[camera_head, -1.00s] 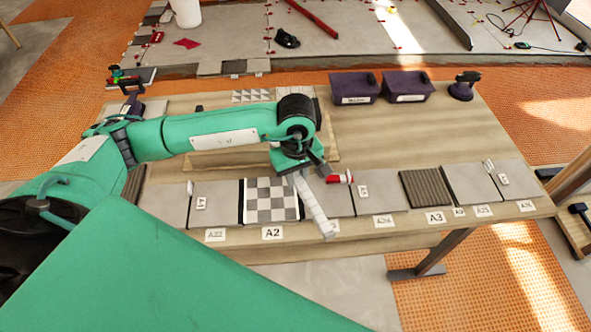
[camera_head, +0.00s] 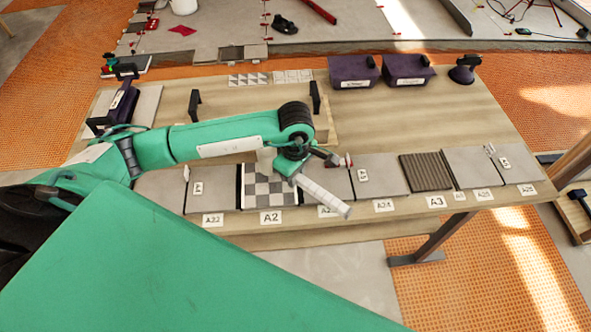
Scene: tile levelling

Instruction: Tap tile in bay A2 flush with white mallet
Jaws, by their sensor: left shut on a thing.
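The checkered grey-and-white tile (camera_head: 262,194) lies in bay A2, behind the A2 label (camera_head: 271,217) at the table's front edge. My left gripper (camera_head: 289,168) is shut on the white mallet. The mallet's pale handle (camera_head: 325,197) points toward the front right, over the grey tile right of A2. Its white head (camera_head: 266,157) shows left of the gripper, above the back part of the checkered tile. The gripper hides the tile's back right corner. I cannot tell whether the head touches the tile or how high the tile sits. My right gripper is not in view.
Plain grey tiles and a ribbed dark tile (camera_head: 426,172) line the front edge on both sides of A2. A red-and-white item (camera_head: 348,160) is partly hidden beside the gripper. Purple bins (camera_head: 353,72) stand at the back.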

